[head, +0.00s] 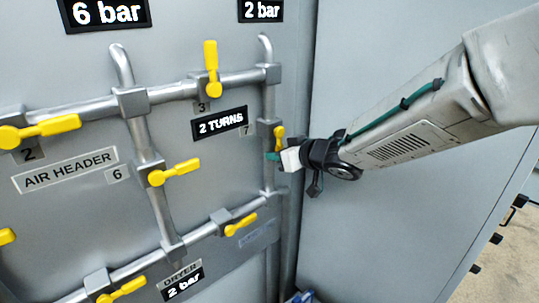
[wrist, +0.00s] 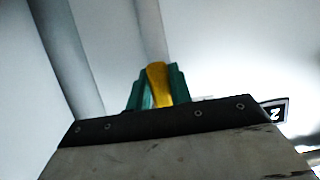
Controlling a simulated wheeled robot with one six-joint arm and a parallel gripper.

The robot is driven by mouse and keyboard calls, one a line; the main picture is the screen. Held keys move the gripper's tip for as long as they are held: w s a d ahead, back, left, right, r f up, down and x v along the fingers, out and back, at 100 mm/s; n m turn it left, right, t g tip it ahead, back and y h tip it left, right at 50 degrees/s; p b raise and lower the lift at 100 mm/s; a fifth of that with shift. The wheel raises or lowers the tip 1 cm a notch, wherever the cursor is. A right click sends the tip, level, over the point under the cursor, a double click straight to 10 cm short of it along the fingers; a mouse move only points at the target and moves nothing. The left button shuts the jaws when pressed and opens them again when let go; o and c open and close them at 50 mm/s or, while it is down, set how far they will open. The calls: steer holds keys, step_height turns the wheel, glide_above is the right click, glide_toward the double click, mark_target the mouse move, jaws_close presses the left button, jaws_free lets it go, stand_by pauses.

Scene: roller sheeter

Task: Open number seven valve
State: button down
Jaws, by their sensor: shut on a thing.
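The number seven valve has a yellow handle (head: 279,133) on the right vertical pipe, next to the label 7 (head: 245,130). The handle points upward, roughly in line with the pipe. My gripper (head: 273,156) is at this valve, coming from the right. In the wrist view the yellow handle (wrist: 158,84) sits between the green fingertips (wrist: 156,92), which are shut on it. The lower part of the handle and the valve's pivot are partly hidden by my gripper in the head view.
Other yellow-handled valves sit on the pipes: number 3 (head: 211,68), number 6 (head: 173,172), number 2 (head: 40,131) and a lower one (head: 241,224). A "2 TURNS" sign (head: 220,122) is left of valve seven. A flat grey cabinet side (head: 400,60) stands right of the panel.

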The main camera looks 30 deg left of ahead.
steer(key=shift+s+f, duration=0.1)
steer(key=c, duration=1.3)
jaws_free()
steer(key=shift+s+a, duration=0.1)
steer(key=shift+a, duration=0.05)
steer(key=shift+o, duration=0.2)
steer(key=v, duration=0.8)
